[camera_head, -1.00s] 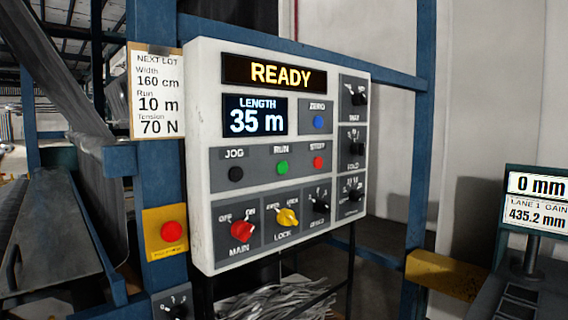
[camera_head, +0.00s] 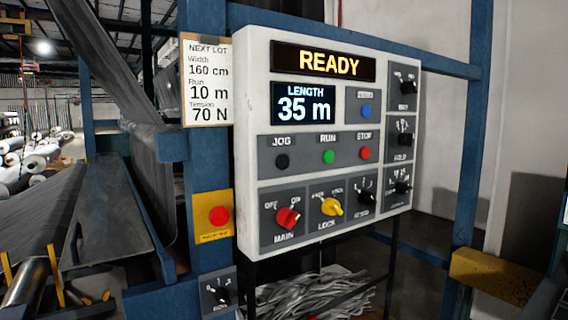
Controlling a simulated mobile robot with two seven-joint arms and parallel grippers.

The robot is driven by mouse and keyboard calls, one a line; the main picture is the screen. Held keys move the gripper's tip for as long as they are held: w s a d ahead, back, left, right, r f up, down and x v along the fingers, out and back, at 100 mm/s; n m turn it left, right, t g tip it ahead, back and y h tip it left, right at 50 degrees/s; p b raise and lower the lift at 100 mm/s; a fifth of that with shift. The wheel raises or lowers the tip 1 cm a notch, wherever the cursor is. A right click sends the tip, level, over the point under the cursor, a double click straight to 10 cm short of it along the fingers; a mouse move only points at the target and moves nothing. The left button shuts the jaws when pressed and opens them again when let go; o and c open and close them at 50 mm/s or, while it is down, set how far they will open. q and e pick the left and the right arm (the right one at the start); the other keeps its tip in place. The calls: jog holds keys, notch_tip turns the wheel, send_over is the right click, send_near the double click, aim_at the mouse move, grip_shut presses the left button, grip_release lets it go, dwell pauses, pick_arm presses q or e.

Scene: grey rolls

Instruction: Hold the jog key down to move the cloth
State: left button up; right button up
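The black jog key (camera_head: 282,161) sits under the label JOG on the white control panel (camera_head: 247,150). The green RUN button (camera_head: 328,157) and red STOP button (camera_head: 365,153) are to its right. The panel's top display (camera_head: 323,62) reads READY, and the length display (camera_head: 303,103) reads 35 m. The red MAIN knob (camera_head: 287,218) and yellow LOCK knob (camera_head: 331,206) are below. Dark grey cloth (camera_head: 110,60) runs down at the left into the machine. Neither of my grippers is in view, and nothing touches the jog key.
A lot card (camera_head: 207,83) reads width 160 cm, run 10 m, tension 70 N. A red button on a yellow plate (camera_head: 218,216) is on the blue post left of the panel. A yellow block (camera_head: 492,277) juts out at lower right. Rolls (camera_head: 35,160) lie at far left.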

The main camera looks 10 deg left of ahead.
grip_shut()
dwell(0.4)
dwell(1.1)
